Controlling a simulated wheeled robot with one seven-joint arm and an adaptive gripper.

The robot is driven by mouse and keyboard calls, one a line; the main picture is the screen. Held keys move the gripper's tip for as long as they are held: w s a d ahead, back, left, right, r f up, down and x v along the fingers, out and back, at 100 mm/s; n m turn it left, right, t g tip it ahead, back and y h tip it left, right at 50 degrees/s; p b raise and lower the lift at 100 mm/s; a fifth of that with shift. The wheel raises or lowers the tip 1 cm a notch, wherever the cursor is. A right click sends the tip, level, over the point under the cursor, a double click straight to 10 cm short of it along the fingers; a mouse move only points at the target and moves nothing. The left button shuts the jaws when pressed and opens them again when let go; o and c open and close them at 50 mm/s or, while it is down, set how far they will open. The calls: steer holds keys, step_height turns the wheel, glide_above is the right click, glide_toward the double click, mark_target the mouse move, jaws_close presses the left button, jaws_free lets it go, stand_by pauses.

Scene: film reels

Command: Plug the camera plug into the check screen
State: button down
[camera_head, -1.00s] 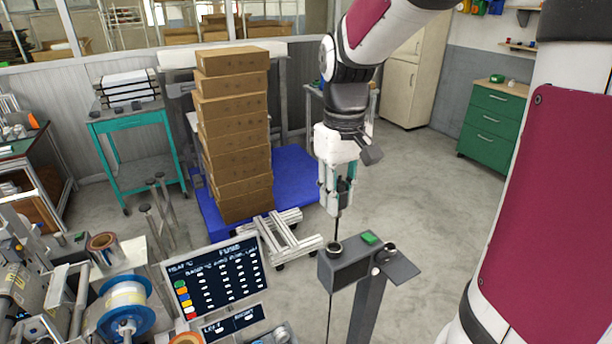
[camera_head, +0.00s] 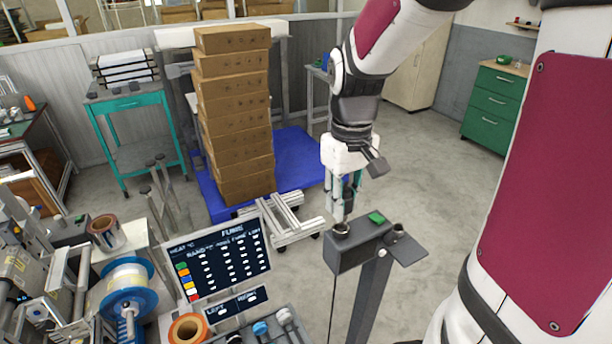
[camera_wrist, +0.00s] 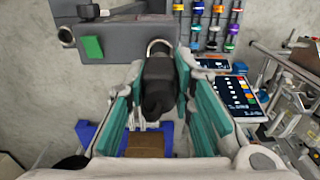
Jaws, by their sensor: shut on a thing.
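My gripper (camera_head: 341,214) is shut on a black plug (camera_wrist: 160,88), seen between its teal-lined fingers in the wrist view. In the head view the fingers hide most of the plug. The gripper points down just above a ring (camera_head: 341,230) on top of a grey box (camera_head: 352,252) with a green patch (camera_head: 376,217). In the wrist view the ring (camera_wrist: 160,47) sits just beyond the plug; I cannot tell whether the plug enters it. A thin dark cable (camera_head: 334,292) hangs below the box. A dark display panel (camera_head: 221,258) with text stands to the left; I cannot tell which is the check screen.
A second ring (camera_head: 398,230) sits on a bracket at the box's right, on a grey post (camera_head: 370,295). Film reels (camera_head: 128,287) and machine parts crowd the lower left. Stacked cartons (camera_head: 233,120) stand on a blue pallet (camera_head: 295,158) behind. Floor to the right is clear.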

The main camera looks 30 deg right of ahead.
steer(key=shift+f+b, duration=0.5)
steer(key=shift+f, duration=1.4)
steer(key=c, duration=1.3)
jaws_free()
steer(key=shift+r, duration=0.1)
step_height(320, 180, up, 12)
steer(key=shift+f, duration=0.1)
steer(key=s+a+r+t, duration=0.2)
steer(key=s+a+t, duration=0.3)
steer(key=s+a, duration=0.4)
steer(key=shift+a+r+t, duration=0.15)
steer(key=shift+a+t, duration=0.15)
steer(key=shift+a, duration=0.25)
